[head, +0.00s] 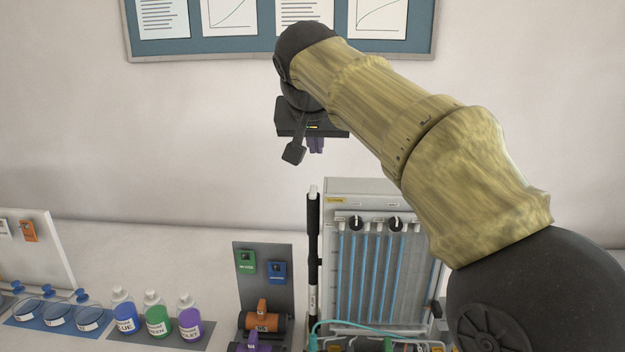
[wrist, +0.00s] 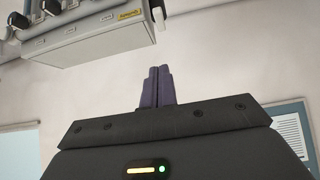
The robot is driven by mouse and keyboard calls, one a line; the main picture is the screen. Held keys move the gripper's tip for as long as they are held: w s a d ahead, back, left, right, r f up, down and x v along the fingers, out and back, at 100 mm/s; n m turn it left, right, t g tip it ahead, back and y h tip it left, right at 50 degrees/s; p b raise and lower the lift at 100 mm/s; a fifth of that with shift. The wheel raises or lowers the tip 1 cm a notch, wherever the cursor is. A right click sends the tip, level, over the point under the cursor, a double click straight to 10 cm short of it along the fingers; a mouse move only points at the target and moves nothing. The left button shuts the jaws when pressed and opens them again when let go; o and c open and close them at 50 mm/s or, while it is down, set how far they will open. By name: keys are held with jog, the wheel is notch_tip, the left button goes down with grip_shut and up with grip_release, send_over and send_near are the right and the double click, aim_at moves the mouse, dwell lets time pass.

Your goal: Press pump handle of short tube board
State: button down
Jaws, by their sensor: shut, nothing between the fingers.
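A tube board (head: 335,188) with several blue-filled tubes stands on the bench at the lower right of the head view. I cannot read its label to tell whether it is the short tube board. A black upright pump-like column (head: 313,245) with a white top stands at its left edge. The board's top (wrist: 95,42) and the column's white tip (wrist: 159,16) show upside down in the wrist view. My gripper (head: 316,146) is shut and empty, in the air above the column, apart from it. Its purple fingers (wrist: 158,72) are together in the wrist view.
Blue, green and purple bottles (head: 157,318) stand at the left, beside a blue mat (head: 50,325) with dishes. A grey panel (head: 263,292) with green and blue tags stands just left of the column. A noticeboard (head: 235,45) hangs on the wall. The air around my gripper is clear.

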jog(key=p, duration=0.1)
send_over(313, 204)
notch_tip(313, 204, down, 5)
jog(key=shift+s+f, duration=0.15)
notch_tip(313, 204, down, 2)
jog(key=shift+f, duration=0.15)
jog(key=shift+s+a+f, duration=0.15)
jog(key=shift+a+f, duration=0.15)
jog(key=shift+f, duration=0.4)
jog(key=shift+d+f, duration=0.1)
jog(key=shift+d, duration=0.3)
jog(key=shift+a+f+b, duration=0.15)
jog(key=shift+f+b, duration=0.4)
notch_tip(313, 204, down, 4)
jog(key=b, duration=0.3)
jog(key=shift+b, duration=0.35)
jog(key=shift+a+f, duration=0.1)
